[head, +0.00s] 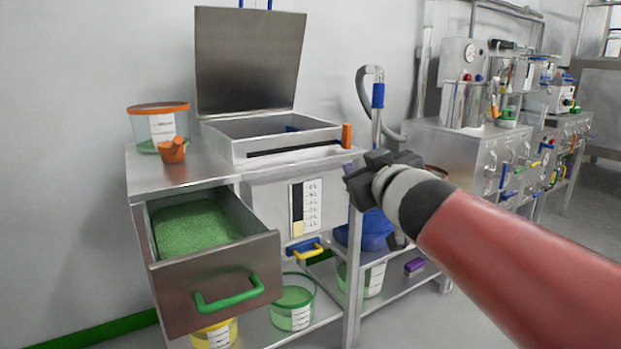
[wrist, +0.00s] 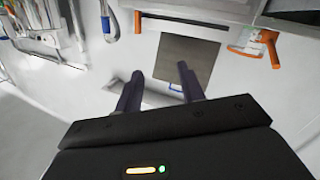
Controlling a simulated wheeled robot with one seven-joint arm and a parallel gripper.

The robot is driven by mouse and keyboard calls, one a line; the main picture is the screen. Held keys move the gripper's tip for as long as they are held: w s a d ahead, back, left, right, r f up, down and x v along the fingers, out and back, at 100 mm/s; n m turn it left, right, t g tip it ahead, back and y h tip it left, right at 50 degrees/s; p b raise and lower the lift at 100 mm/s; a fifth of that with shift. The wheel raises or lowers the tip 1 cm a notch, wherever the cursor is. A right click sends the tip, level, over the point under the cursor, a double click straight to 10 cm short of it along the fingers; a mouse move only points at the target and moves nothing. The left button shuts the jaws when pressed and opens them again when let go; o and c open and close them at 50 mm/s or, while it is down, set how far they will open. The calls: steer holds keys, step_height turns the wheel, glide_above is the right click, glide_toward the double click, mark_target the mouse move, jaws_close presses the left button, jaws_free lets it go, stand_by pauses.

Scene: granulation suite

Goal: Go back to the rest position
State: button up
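My gripper (head: 362,172) is held out in front of the steel bench in the head view, with my red arm reaching in from the lower right. In the wrist view my gripper (wrist: 160,72) has its two dark fingers spread apart, with nothing seen between them. It appears in front of the right side of the bench unit, near the bent pipe; whether it touches anything cannot be told.
The steel unit's lid (head: 250,58) stands raised. A drawer (head: 215,290) of green granules is pulled open. An orange scoop (head: 172,150) and an orange-rimmed tub (head: 158,122) stand on top. A bent pipe with a blue grip (head: 378,95) rises behind my gripper.

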steer(key=s+d+f+m+g+h+p, duration=0.2)
steer(key=s+d+f+m+g+h, duration=0.15)
steer(key=s+d+f, duration=0.3)
steer(key=s+f+m+g+p, duration=0.2)
steer(key=s+f+g, duration=0.5)
steer(key=s+f, duration=0.7)
steer(key=s, duration=0.4)
steer(key=shift+s+a+f+m+g, duration=0.2)
steer(key=shift+s+f+m+g, duration=0.05)
steer(key=shift+f+m+g, duration=0.1)
steer(key=shift+r, duration=0.1)
